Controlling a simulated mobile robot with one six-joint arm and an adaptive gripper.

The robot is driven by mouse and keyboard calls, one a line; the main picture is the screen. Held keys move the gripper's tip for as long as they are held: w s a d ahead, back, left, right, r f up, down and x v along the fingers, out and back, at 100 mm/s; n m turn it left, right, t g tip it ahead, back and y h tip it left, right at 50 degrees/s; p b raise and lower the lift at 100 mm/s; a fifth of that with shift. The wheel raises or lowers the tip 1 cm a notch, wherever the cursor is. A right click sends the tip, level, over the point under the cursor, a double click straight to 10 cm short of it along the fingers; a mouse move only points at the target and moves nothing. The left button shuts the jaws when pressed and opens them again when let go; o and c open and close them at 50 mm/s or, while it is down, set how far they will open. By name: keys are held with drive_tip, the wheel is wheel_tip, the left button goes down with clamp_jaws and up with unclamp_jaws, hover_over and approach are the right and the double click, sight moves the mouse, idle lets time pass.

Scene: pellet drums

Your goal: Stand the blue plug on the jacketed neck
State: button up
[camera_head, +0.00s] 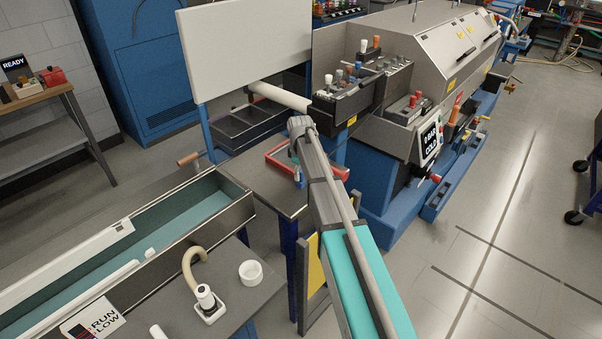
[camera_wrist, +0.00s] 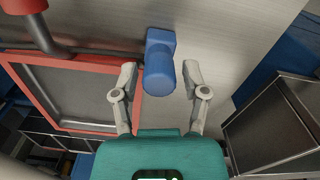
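The blue plug (camera_wrist: 159,70) is in the middle of the wrist view, with a rounded near end and a blockier far part. My gripper (camera_wrist: 159,76) is open, one finger on each side of the plug. A gap shows on both sides, so the fingers are not closed on it. In the head view the plug shows as a small blue shape (camera_head: 299,177) on the grey table, beside the red-rimmed tray. My arm hides most of my gripper there. I cannot tell which fitting is the jacketed neck.
The red-rimmed tray (camera_wrist: 137,112) lies close left of my gripper, with a red-topped bent rod (camera_wrist: 28,22) beyond it. The grey table (camera_head: 262,186) is mostly bare. A machine with several coloured knobs (camera_head: 351,78) stands behind. A white cup (camera_head: 251,272) is at the front.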

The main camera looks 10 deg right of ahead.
drive_tip(key=shift+r, duration=0.1)
idle(0.4)
wheel_tip(320, 180, up, 12)
drive_tip(key=p, duration=1.2)
idle(0.7)
drive_tip(key=s+a+m, duration=0.1)
drive_tip(key=s+m, duration=0.8)
drive_tip(key=s, duration=1.9)
drive_tip(key=shift+s+a+m, duration=0.3)
drive_tip(key=shift+m, duration=0.1)
wheel_tip(320, 180, down, 3)
drive_tip(key=b, duration=0.3)
